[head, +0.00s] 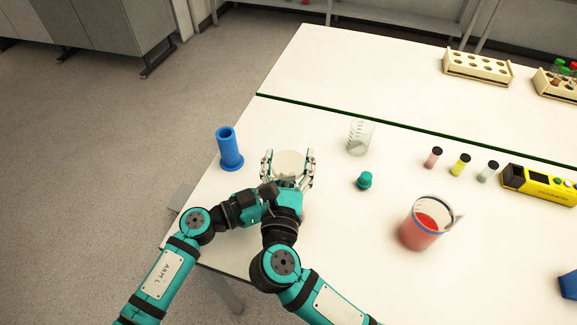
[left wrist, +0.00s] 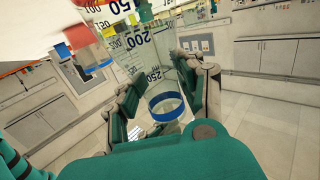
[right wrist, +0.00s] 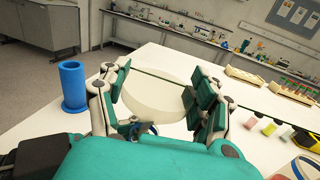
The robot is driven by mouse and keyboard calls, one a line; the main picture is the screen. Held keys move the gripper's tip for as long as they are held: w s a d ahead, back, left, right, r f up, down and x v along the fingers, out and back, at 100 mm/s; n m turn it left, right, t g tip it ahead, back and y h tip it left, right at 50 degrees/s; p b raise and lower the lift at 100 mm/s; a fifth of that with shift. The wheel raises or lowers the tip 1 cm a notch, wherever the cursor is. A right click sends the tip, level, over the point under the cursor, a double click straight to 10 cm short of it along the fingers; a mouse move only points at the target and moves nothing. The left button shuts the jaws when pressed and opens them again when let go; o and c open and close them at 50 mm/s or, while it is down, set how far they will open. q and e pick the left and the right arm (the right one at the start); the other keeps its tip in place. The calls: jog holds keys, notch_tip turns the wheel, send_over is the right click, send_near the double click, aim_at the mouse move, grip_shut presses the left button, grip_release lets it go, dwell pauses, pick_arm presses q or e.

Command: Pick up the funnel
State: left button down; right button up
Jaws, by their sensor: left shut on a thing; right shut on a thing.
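The funnel (head: 290,163) is a pale, translucent bowl-shaped piece. My right gripper (head: 287,170) is shut on it above the table, with a finger on each side of its wide bowl. The funnel also shows between the fingers in the right wrist view (right wrist: 155,85); its lower part is mostly hidden. My left gripper (left wrist: 165,100) is shut on a clear graduated vessel (left wrist: 166,104) with blue markings and a blue ring. In the head view, the left fingertips and the vessel are mostly hidden beneath my right wrist.
A blue flanged tube (head: 229,150) stands left of the grippers. A clear beaker (head: 361,137), a teal cap (head: 365,181) and a beaker of red liquid (head: 424,225) are to the right. Small vials (head: 461,164) and a yellow device (head: 538,184) lie farther right.

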pick_arm(q)
jog(key=shift+f, duration=0.2)
pick_arm(e)
jog(key=shift+r, duration=3.6)
pick_arm(q)
jog(key=c, duration=1.2)
grip_release()
jog(key=o, duration=0.5)
jog(key=shift+r, duration=0.1)
pick_arm(e)
jog(key=shift+w, duration=0.1)
pick_arm(q)
jog(key=shift+a, duration=0.1)
